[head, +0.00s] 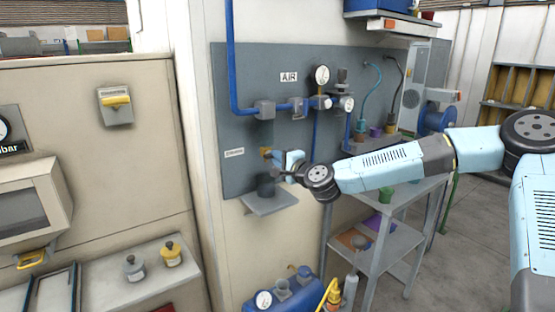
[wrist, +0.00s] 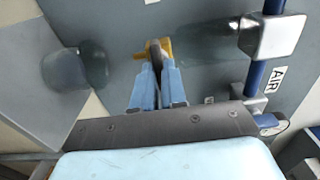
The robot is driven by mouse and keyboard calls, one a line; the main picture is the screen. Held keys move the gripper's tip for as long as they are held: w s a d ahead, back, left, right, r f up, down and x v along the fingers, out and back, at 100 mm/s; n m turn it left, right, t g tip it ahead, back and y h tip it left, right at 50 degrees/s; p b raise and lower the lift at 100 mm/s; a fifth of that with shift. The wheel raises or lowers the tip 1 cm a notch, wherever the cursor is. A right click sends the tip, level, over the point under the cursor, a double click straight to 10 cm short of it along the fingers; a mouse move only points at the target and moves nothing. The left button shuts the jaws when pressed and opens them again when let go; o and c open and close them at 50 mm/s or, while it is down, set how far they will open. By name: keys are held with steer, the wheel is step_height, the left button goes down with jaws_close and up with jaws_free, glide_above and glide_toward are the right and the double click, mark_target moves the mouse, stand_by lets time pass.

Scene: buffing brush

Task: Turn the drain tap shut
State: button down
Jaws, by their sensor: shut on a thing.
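The drain tap is a small brass fitting (head: 265,152) under the dark filter bowl (head: 266,134) on the grey air panel. In the wrist view the brass tap (wrist: 166,47) sits just past my fingertips, with a dark lever part between them. My gripper (head: 284,171) reaches in from the right, its tips at the tap. In the wrist view my gripper (wrist: 156,66) has its blue fingers close together, shut on the tap's handle. The fingers hide most of the handle, so its exact angle is unclear.
A dark cup (head: 265,187) stands on a small grey shelf (head: 272,204) below the tap. Blue pipe (head: 230,70) and gauges (head: 322,75) are above and to the right. A grey trolley (head: 395,243) stands beneath my arm. A blue tank is low in front.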

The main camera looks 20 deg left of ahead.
steer(key=c, duration=1.4)
jaws_free()
steer(key=shift+w+d+f, duration=0.15)
steer(key=shift+w+f, duration=0.05)
steer(key=shift+f, duration=0.05)
steer(key=shift+o, duration=1.1)
steer(key=shift+s+r, duration=0.1)
steer(key=shift+r, duration=0.05)
steer(key=v, duration=1.3)
steer(key=shift+s+d, duration=0.15)
steer(key=shift+s, duration=0.15)
